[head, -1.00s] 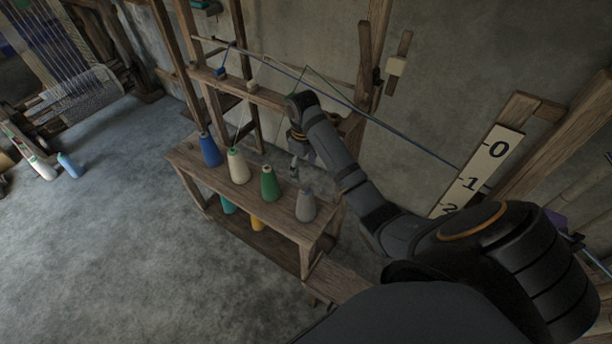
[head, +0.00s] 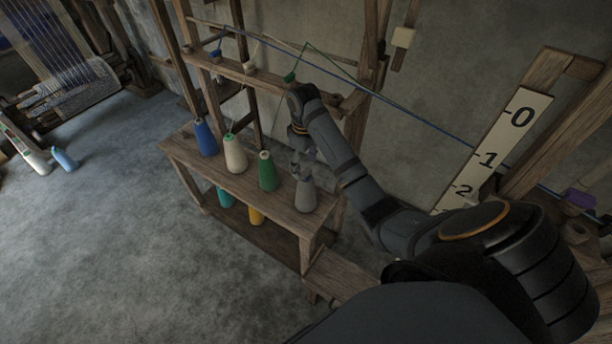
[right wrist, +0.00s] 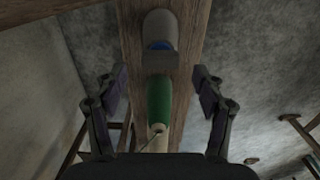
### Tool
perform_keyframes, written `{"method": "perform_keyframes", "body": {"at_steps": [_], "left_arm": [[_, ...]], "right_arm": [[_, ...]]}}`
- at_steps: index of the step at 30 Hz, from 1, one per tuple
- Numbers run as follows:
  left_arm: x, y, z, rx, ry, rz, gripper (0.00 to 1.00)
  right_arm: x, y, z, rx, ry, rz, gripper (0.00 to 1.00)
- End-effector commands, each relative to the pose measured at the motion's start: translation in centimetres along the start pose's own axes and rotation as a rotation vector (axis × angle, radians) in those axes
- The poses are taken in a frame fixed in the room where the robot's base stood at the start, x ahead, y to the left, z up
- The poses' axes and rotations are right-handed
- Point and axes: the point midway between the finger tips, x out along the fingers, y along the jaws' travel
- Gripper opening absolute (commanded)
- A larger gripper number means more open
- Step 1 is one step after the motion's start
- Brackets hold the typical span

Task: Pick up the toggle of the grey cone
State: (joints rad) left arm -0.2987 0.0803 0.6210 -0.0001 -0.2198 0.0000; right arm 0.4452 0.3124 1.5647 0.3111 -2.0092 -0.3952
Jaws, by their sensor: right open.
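The grey cone (head: 306,196) stands upright at the right end of the wooden bench's top shelf. My right gripper (head: 302,168) is just above it and hides part of its top. In the right wrist view the grey cone (right wrist: 158,24) is at the top centre, with a small grey block (right wrist: 157,61), which looks like its toggle, by a blue patch at its near end. My right gripper (right wrist: 160,88) is open, its fingers spread left and right with nothing between them in contact. My left gripper is not in view.
A green cone (head: 267,172), a cream cone (head: 235,154) and a blue cone (head: 205,138) stand in a row on the bench (head: 183,153). Threads run up to small toggles on the rail (head: 262,91). A numbered scale board (head: 497,150) is at the right.

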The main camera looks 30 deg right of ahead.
Motion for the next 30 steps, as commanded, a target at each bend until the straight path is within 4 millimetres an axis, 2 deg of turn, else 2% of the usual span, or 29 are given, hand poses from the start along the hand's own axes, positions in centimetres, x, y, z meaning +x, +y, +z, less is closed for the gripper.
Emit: {"method": "perform_keyframes", "body": {"at_steps": [1, 3, 6, 11, 20, 30], "left_arm": [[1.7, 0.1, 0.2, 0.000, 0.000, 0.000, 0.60], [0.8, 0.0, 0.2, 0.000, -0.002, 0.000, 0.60], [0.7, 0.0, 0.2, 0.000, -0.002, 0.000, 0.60], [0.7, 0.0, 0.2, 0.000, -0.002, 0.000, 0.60], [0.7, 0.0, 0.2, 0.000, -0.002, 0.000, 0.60], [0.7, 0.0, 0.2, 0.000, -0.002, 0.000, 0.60]], "right_arm": [[2.0, -0.1, 0.2, 0.000, -0.002, 0.000, 0.70], [2.3, -0.2, 0.2, 0.001, -0.004, -0.003, 0.70], [3.1, -0.1, 0.2, 0.000, -0.001, -0.002, 0.70], [3.1, -0.1, 0.1, 0.000, 0.000, -0.001, 0.70], [3.1, -0.1, 0.2, 0.000, -0.001, -0.001, 0.30], [3.0, -0.1, 0.2, 0.000, -0.001, -0.001, 0.29]]}}
